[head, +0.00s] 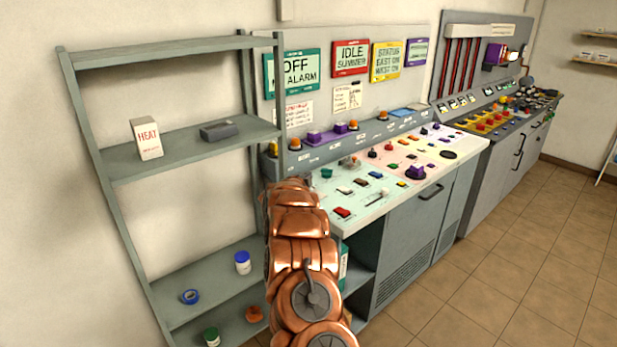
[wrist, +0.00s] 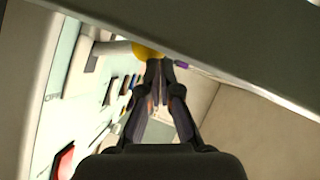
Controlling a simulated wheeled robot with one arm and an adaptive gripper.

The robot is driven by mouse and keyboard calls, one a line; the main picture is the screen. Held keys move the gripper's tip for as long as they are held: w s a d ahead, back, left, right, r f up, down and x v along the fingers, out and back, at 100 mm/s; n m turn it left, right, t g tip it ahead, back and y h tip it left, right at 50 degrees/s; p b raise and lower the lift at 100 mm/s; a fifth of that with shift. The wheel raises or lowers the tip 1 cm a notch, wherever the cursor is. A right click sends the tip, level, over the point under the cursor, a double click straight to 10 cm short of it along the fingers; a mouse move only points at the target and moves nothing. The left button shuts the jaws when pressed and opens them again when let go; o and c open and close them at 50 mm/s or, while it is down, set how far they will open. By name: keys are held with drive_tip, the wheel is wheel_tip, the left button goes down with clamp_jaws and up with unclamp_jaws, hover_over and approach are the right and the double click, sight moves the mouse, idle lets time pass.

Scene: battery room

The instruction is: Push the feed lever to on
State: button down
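A yellow knob (wrist: 147,50) sits at the end of a grey rod (wrist: 112,48) on the panel in the wrist view. It looks like a lever, but its name is not readable. A sideways OFF label (wrist: 53,97) is on the pale panel near it. My gripper (wrist: 160,66) has its dark fingertips together with nothing seen between them, just below the knob in the picture. Whether they touch it I cannot tell. In the head view my copper arm reaches toward the console's left end, and the gripper is hidden there.
A grey shelf rack (head: 212,142) stands left of my arm, its post close beside it. The console (head: 350,215) carries many buttons and knobs. A grey bar (wrist: 220,50) crosses the wrist view above the fingers. Tiled floor (head: 480,265) is clear at right.

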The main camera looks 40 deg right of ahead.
drive_tip(key=shift+a, duration=0.15)
idle(0.5)
drive_tip(key=shift+s+r+b, duration=0.15)
drive_tip(key=shift+r+b, duration=0.1)
drive_tip(key=shift+b, duration=0.05)
drive_tip(key=s+d+r+b+v, duration=0.1)
drive_tip(key=b+v, duration=0.3)
drive_tip(key=v, duration=0.8)
drive_tip(key=shift+r, duration=0.75)
